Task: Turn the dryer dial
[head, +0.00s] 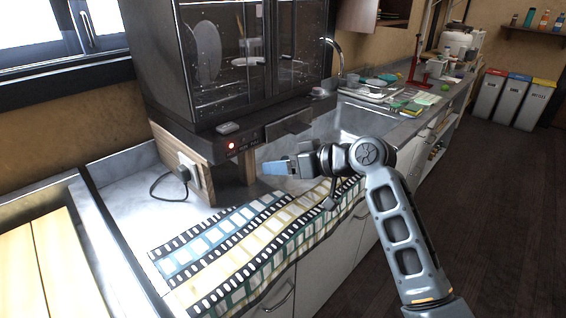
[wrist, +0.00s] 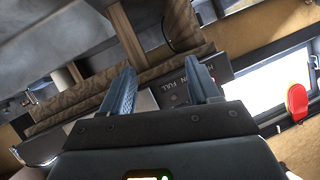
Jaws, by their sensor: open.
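The dryer (head: 215,62) is a dark cabinet with glass doors and dishes inside, standing on a wooden base. On its lower front panel, a round red-lit spot (head: 231,146), apparently the dial, shows left of a dark recess. My gripper (head: 272,167) is just in front of the panel, right of and lower than the red spot. In the wrist view my gripper (wrist: 160,66) has its two blue-grey fingers apart with nothing held between them. A dark panel (wrist: 182,92) with white lettering, partly reading "FULL", lies behind the right finger. I cannot make out the dial there.
A plug and cord (head: 181,175) are on the left of the wooden base. A film-strip patterned mat (head: 235,250) covers the counter's front. A small grey item (head: 228,127) sits on the dryer's ledge. A red rounded thing (wrist: 297,101) shows at the wrist view's right. Open floor lies right.

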